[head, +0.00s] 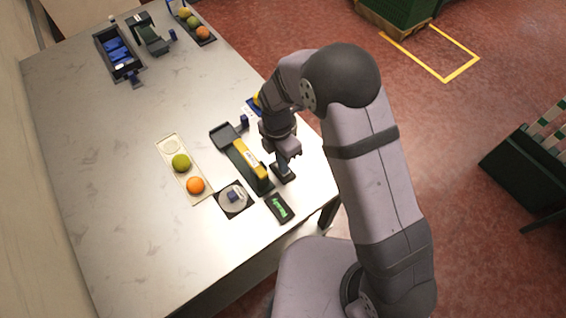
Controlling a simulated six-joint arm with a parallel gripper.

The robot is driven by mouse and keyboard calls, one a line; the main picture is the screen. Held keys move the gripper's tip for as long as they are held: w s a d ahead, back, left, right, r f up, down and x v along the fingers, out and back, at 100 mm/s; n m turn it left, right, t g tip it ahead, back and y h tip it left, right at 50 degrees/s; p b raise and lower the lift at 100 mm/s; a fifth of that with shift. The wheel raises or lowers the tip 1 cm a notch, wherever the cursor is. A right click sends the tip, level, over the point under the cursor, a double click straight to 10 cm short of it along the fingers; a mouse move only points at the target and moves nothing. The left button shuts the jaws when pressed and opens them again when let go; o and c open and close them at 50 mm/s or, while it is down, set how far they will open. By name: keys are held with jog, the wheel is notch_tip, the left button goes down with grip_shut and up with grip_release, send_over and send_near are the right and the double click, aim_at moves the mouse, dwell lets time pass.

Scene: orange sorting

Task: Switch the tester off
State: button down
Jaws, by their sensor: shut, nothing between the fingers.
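The tester appears to be the dark device with a yellow bar (250,160) near the table's right edge. A small display (280,207) with green lettering, seemingly "Ready", lies in front of it. A round pale dial with a blue knob (234,197) sits on a dark plate to the display's left. My gripper (283,160) is shut and empty, pointing down just right of the yellow bar. It is over a small dark block (284,174); I cannot tell whether it touches it. My gripper partly hides what stands on that block.
A pale tray (200,195) left of the tester holds a green fruit (181,162) and an orange (195,185). A dark bin with blue items (105,38) and a fruit tray (209,41) stand at the back. The table's left and front are clear.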

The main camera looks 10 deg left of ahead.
jog(key=shift+s+d+f, duration=0.4)
jog(key=shift+s+d, duration=0.05)
jog(key=shift+s, duration=0.1)
jog(key=shift+s+d+f, duration=0.1)
jog(key=shift+f, duration=0.15)
jog(key=shift+w+a+r, duration=0.15)
jog(key=shift+w+a, duration=0.3)
jog(key=shift+r, duration=0.15)
jog(key=shift+w+a+r+p, duration=0.1)
jog(key=shift+r+p, duration=0.35)
jog(key=shift+p, duration=0.3)
notch_tip(320, 180, up, 14)
jog(key=s+d, duration=0.1)
jog(key=shift+s+d+f, duration=0.15)
jog(key=shift+d, duration=0.1)
